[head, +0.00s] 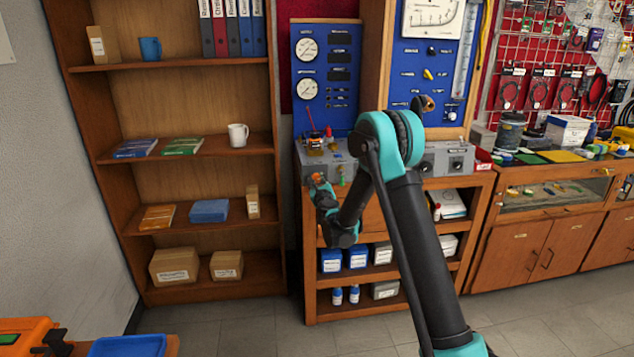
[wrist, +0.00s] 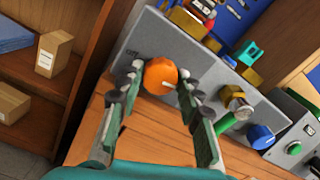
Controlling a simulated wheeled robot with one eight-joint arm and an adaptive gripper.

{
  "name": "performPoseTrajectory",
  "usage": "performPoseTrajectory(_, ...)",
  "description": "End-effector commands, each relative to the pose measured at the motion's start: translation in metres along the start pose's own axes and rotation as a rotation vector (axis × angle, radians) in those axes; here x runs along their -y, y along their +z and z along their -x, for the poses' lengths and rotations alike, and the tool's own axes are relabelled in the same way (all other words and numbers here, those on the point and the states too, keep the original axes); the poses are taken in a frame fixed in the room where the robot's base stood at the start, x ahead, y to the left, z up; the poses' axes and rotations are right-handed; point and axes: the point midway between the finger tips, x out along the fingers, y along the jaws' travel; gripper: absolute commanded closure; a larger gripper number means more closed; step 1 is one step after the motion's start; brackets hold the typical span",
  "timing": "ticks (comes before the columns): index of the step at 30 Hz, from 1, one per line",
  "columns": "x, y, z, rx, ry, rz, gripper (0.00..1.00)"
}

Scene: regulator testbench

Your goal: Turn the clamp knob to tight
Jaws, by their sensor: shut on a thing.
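The clamp knob appears as a round orange knob (wrist: 160,76) with a short white mark, on the front of the grey testbench unit (wrist: 185,50) in the wrist view. My gripper (wrist: 158,84) has one finger on each side of the knob and is shut on it. In the head view my gripper (head: 318,182) is at the left front of the grey unit (head: 345,162), with an orange spot between its fingers. I cannot tell from the mark how tight the knob is.
A green lever (wrist: 228,121) and a blue knob (wrist: 261,136) stand to the right of the orange knob. A blue gauge panel (head: 325,75) rises behind the unit. A wooden shelf (head: 185,65) stands to the left. The floor (head: 220,325) in front is clear.

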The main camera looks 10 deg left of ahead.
Motion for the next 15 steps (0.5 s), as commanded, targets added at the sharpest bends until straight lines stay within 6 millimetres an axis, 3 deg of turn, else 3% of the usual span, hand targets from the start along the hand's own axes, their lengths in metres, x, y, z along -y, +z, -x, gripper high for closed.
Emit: performPoseTrajectory(15, -0.0001, -0.0007, 0.0008, 0.000, -0.001, -0.188, 0.94)
